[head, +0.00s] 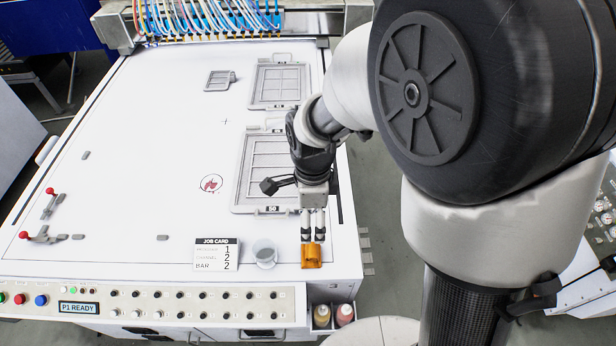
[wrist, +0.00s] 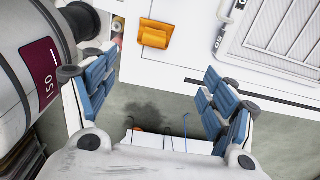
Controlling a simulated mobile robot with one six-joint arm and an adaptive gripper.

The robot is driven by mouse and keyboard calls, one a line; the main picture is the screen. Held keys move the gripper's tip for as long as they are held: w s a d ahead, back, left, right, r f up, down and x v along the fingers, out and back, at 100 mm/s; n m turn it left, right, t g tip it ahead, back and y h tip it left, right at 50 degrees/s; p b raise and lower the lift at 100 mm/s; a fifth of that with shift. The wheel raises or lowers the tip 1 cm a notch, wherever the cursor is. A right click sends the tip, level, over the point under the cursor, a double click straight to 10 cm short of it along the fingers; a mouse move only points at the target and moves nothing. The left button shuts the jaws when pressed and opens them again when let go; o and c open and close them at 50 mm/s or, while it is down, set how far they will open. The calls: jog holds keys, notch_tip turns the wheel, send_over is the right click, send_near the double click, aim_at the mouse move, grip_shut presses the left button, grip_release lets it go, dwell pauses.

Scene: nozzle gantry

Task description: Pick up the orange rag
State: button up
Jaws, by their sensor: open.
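The orange rag (head: 312,256) lies folded on the white table top near its front right corner. It also shows in the wrist view (wrist: 155,34), beyond my fingertips and close to the table edge. My gripper (head: 313,232) appears just behind the rag in the head view, pointing down. In the wrist view my gripper (wrist: 157,72) is open, with blue pads on both fingers and nothing between them. The rag is not between the fingers there. Its exact height below the fingertips is hard to tell.
A grey tray frame (head: 250,205) lies behind. Two bottles (head: 333,315) sit in a holder at the table's front. The table's left half is mostly clear.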

aim_at(313, 250)
jog(key=f+b, duration=0.3)
jog(key=f, duration=0.8)
jog(key=shift+s+f, duration=0.1)
jog(key=shift+s, duration=0.1)
jog(key=f+b, duration=0.2)
jog(key=f, duration=0.1)
jog(key=f+b, duration=0.1)
jog(key=f, duration=0.1)
jog(key=shift+s+d+f, duration=0.15)
jog(key=shift+s+d, duration=0.05)
jog(key=shift+s, duration=0.15)
jog(key=c, duration=1.1)
jog(key=shift+r, duration=0.25)
jog(key=shift+c, duration=0.2)
notch_tip(313, 250, up, 20)
jog(key=p, duration=0.6)
jog(key=shift+p, duration=0.4)
jog(key=shift+f, duration=0.1)
